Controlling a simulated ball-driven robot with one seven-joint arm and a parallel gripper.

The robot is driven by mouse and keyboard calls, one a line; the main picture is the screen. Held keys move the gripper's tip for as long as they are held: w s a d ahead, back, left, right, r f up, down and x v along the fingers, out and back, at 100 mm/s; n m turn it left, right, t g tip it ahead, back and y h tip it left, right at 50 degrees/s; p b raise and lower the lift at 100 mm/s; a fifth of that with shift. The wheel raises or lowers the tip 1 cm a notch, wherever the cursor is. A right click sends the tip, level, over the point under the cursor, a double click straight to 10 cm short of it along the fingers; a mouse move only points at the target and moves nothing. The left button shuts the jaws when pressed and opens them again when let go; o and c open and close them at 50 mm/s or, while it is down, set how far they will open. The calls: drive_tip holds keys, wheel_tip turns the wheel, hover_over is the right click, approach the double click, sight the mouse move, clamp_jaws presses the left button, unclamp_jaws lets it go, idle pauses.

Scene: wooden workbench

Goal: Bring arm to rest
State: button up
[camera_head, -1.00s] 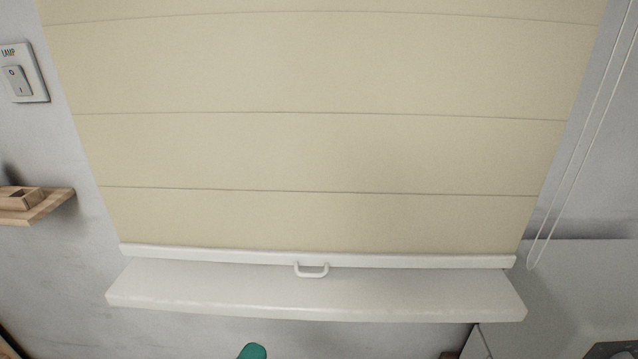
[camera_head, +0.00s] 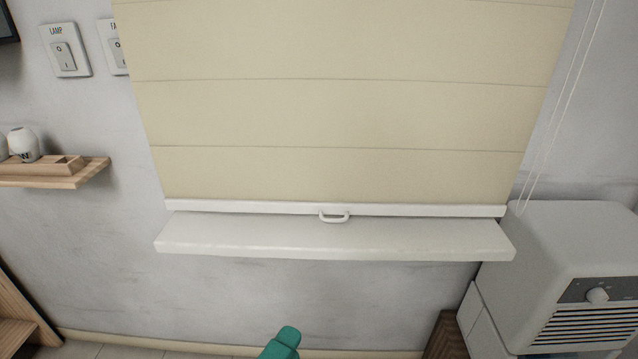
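A teal rounded piece (camera_head: 281,343), which looks like part of my own arm, shows at the bottom edge, a little left of the middle. It stands in front of the grey wall, below the window sill. The rest of the arm is cut off by the frame. My gripper's fingers are not in view.
A cream blind (camera_head: 340,110) with a white handle (camera_head: 334,217) hangs down to a white sill (camera_head: 330,240). A wooden shelf (camera_head: 90,172) and a lamp switch (camera_head: 66,50) are at left. A white heater-like appliance (camera_head: 560,240) stands at right. The floor shows at the bottom.

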drive_tip(key=s+d+f+m+g+y, duration=0.1)
drive_tip(key=d+f+m+g, duration=0.3)
drive_tip(key=d+f, duration=0.65)
drive_tip(key=s+d+f+m+g, duration=0.15)
drive_tip(key=d+f+g, duration=0.5)
drive_tip(key=d, duration=0.75)
drive_tip(key=s+d+f+m+g+y, duration=0.25)
drive_tip(key=s+d+f+m, duration=0.2)
drive_tip(key=s, duration=0.25)
drive_tip(key=s+d+f+m+g+y, duration=0.1)
drive_tip(key=s+d+f+m+y, duration=0.3)
drive_tip(key=s, duration=0.4)
wheel_tip(320, 180, up, 12)
drive_tip(key=a+n+p, duration=0.1)
drive_tip(key=p, duration=1.2)
drive_tip(key=shift+s+r, duration=0.15)
drive_tip(key=shift+s, duration=0.2)
